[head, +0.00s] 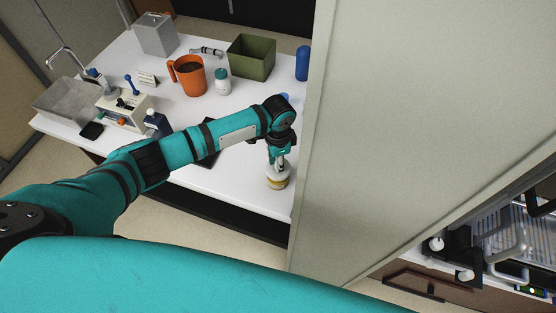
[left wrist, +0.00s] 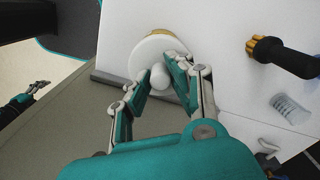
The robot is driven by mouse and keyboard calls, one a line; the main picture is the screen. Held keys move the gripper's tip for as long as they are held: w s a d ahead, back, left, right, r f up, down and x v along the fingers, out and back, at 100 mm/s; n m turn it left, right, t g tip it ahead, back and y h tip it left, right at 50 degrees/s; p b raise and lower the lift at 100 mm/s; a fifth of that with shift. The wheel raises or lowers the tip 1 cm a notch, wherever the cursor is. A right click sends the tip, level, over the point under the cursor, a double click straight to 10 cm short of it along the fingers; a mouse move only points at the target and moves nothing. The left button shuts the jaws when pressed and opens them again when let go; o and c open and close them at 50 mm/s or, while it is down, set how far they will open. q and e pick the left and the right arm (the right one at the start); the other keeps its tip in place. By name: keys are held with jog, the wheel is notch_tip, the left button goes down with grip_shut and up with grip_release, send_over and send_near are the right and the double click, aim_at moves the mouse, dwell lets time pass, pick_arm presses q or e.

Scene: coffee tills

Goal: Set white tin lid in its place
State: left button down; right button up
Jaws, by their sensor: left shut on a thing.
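The white tin lid (head: 276,171) is round with a knob and shows large in the left wrist view (left wrist: 144,52). My left gripper (head: 281,161) points down and is shut on the lid's knob, its fingertips on either side of it in the left wrist view (left wrist: 160,74). A tin with a yellow-gold band (head: 277,184) is directly under the lid, near the table's front right corner. The lid hides most of the tin, and I cannot tell whether it is fully seated. What looks like my right gripper (left wrist: 38,88) shows small at the left wrist view's left edge.
A tall pale partition (head: 420,110) stands close to the right of the tin. On the white table (head: 235,122) stand an orange mug (head: 188,78), a white jar (head: 222,82), a green bin (head: 251,57) and a blue container (head: 302,63). The table's middle is mostly clear.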

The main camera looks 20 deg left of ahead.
pick_arm(q)
jog(key=shift+f, duration=0.4)
jog(key=shift+f+b, duration=0.6)
jog(key=shift+f, duration=0.05)
jog(key=c, duration=1.1)
grip_release()
jog(key=shift+r, duration=0.1)
notch_tip(320, 180, up, 12)
jog(key=shift+f, duration=0.1)
jog(key=shift+f, duration=0.1)
